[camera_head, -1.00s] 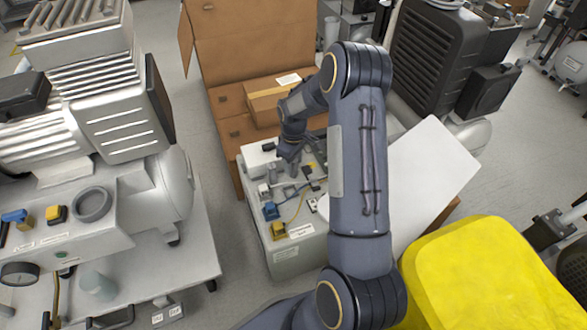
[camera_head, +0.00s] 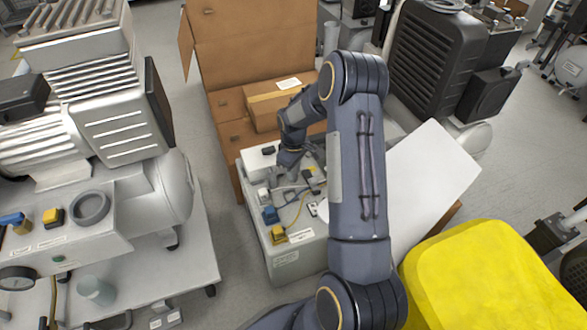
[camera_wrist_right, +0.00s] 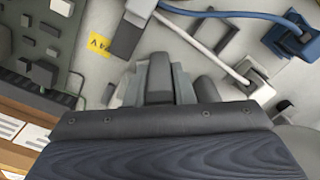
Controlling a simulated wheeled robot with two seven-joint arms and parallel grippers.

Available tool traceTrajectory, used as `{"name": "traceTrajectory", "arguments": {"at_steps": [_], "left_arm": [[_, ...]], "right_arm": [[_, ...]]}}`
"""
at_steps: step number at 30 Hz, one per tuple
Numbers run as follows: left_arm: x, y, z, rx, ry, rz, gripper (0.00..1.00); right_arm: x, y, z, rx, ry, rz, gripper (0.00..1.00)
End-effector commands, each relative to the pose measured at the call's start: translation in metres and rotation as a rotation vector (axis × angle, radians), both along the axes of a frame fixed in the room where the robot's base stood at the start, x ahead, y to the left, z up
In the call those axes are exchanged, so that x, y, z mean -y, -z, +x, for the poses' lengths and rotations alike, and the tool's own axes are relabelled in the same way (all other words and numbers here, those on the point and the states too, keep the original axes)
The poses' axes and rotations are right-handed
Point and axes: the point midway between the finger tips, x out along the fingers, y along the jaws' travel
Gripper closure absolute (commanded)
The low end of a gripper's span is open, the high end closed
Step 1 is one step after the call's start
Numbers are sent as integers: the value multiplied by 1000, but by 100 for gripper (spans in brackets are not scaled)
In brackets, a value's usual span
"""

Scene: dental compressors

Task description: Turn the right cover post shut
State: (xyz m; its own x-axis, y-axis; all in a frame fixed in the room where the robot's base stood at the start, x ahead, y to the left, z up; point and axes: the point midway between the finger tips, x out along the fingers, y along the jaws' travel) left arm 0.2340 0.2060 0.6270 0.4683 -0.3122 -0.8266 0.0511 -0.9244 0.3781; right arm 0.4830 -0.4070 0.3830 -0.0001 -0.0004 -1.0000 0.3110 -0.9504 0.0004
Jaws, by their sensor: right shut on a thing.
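The grey-white unit (camera_head: 290,262) stands low in the middle of the head view, with cables and small fittings on its top. My right gripper (camera_head: 289,172) reaches down onto that top and is shut. In the right wrist view, its fingers (camera_wrist_right: 160,82) close together over the pale panel. The post it grips, the right cover post, is mostly hidden by the fingers, so I cannot tell how far it is turned. A short grey cylinder (camera_wrist_right: 208,91) stands just beside the fingers. My left gripper is not in view.
A cardboard box (camera_head: 255,45) is behind the unit. A white panel (camera_head: 430,180) leans at right, near a yellow object (camera_head: 490,275). A compressor cart (camera_head: 170,265) stands at left.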

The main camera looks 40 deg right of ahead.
Motion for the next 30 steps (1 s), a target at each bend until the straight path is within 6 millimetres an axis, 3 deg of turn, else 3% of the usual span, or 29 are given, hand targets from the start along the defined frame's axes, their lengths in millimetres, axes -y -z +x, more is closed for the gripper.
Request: {"name": "traceTrajectory", "arguments": {"at_steps": [8, 30], "left_arm": [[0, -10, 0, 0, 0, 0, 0], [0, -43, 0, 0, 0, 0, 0]], "right_arm": [[0, -2, 0, 0, -134, 0, 100], [0, -2, 0, 1, -774, 0, 100]]}}
